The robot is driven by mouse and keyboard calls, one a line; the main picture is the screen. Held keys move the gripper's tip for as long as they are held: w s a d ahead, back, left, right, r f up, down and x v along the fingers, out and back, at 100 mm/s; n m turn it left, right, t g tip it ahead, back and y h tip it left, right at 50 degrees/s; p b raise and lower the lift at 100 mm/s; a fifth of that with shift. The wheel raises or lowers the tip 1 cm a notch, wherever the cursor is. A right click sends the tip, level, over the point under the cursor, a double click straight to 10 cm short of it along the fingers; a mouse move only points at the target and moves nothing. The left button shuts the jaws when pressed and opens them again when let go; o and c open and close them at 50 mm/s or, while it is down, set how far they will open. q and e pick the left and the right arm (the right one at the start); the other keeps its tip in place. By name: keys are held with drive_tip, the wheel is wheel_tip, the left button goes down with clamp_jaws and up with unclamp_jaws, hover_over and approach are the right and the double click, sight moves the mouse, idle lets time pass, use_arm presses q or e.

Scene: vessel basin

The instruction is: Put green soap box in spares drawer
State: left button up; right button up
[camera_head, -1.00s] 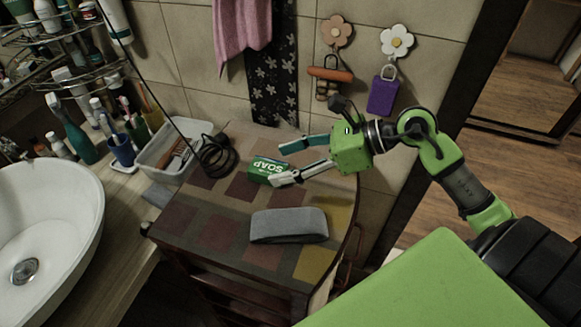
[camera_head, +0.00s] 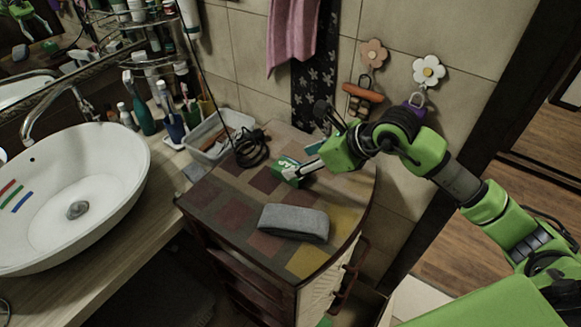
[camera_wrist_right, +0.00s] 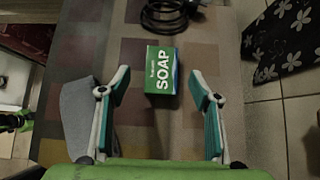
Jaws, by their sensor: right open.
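The green soap box (camera_head: 287,169) with white SOAP lettering sits on the patchwork top of a small drawer cabinet (camera_head: 228,213). In the right wrist view the soap box (camera_wrist_right: 161,70) lies between and slightly beyond the spread fingertips. My right gripper (camera_head: 304,158) is open and empty beside the box in the head view; one finger partly overlaps the box there. Drawer fronts (camera_head: 240,282) show on the cabinet's side, and handles show at its right. I cannot tell which drawer is the spares drawer. My left gripper does not show.
A grey folded cloth (camera_head: 294,222) lies on the cabinet top near the soap box. A black coiled cable (camera_head: 250,149) and a clear bin (camera_head: 213,138) are behind it. A white basin (camera_head: 75,190) stands at the left. Tiled wall with hooks rises behind.

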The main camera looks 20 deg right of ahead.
sight(290, 166)
drive_tip(key=shift+w+a+f, duration=0.25)
drive_tip(key=shift+f, duration=0.2)
drive_tip(key=shift+w+a+f+p, duration=0.1)
drive_tip(key=shift+w+f+p, duration=0.15)
drive_tip(key=shift+p, duration=0.15)
drive_tip(key=p+x, duration=0.1)
drive_tip(key=x, duration=0.2)
drive_tip(key=shift+f+p, duration=0.4)
drive_tip(key=shift+w+f, duration=0.35)
drive_tip(key=shift+f, duration=0.1)
drive_tip(key=c, duration=1.3)
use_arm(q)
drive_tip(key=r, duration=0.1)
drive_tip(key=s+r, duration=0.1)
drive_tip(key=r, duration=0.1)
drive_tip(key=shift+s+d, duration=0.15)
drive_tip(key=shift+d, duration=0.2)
use_arm(e)
drive_tip(key=shift+c, duration=0.3)
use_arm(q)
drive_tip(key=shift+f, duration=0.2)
use_arm(e)
drive_tip(key=shift+r, duration=0.2)
